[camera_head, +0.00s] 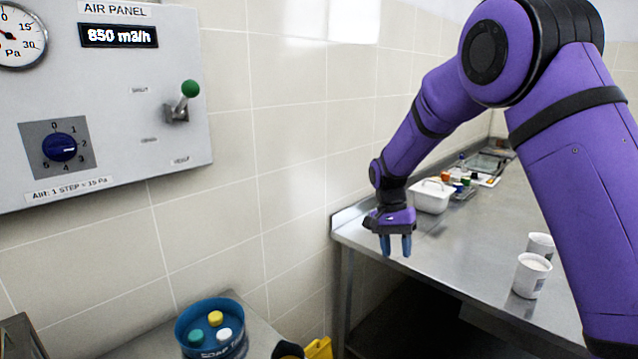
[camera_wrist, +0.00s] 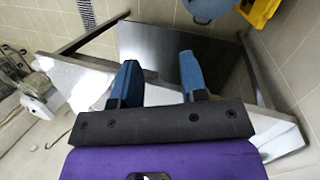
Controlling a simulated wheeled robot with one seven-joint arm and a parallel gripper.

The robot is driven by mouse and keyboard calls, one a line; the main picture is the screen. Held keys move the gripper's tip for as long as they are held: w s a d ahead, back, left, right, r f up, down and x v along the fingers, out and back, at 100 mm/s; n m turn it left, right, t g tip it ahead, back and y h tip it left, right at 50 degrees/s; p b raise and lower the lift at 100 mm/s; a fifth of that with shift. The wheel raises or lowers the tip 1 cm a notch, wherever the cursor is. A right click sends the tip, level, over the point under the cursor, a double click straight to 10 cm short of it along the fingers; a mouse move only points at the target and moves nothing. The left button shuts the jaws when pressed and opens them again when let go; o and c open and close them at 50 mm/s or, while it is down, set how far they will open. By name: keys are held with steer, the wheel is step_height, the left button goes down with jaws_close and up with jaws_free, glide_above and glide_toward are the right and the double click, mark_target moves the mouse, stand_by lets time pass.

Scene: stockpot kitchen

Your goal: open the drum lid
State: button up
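No thing in view can be made out for certain as a drum with a lid. A round blue vessel (camera_head: 212,329) marked "SOAP" stands at the lower left in the head view, with yellow, green and white round caps showing inside its rim. Part of a blue round thing (camera_wrist: 207,9) shows at the top edge of the wrist view. My gripper (camera_head: 396,246) points down by the counter's near left corner, well to the right of the blue vessel. Its two blue fingers are apart with nothing between them, as the wrist view (camera_wrist: 159,62) also shows.
A steel counter (camera_head: 460,250) holds a white lidded tub (camera_head: 431,196), two white cups (camera_head: 531,275) and small coloured items farther back. A grey air panel (camera_head: 110,110) with a dial and a green-knobbed lever is on the wall. A yellow object (camera_head: 318,349) sits low at the bottom.

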steer(key=s+d+r+n+t+y, duration=0.15)
steer(key=s+d+r, duration=0.25)
steer(key=s+r, duration=0.45)
steer(key=s+d+r+n+t, duration=0.2)
steer(key=s+d+r+t, duration=0.15)
steer(key=s+r, duration=0.5)
steer(key=s+d+r+n+t, duration=0.1)
steer(key=s+d+r, duration=0.1)
steer(key=s, duration=0.7)
steer(key=s+d+r+n+t, duration=0.1)
steer(key=s+d+r+t, duration=0.1)
steer(key=s, duration=0.7)
steer(key=shift+d+n+t, duration=0.3)
steer(key=shift+n, duration=0.05)
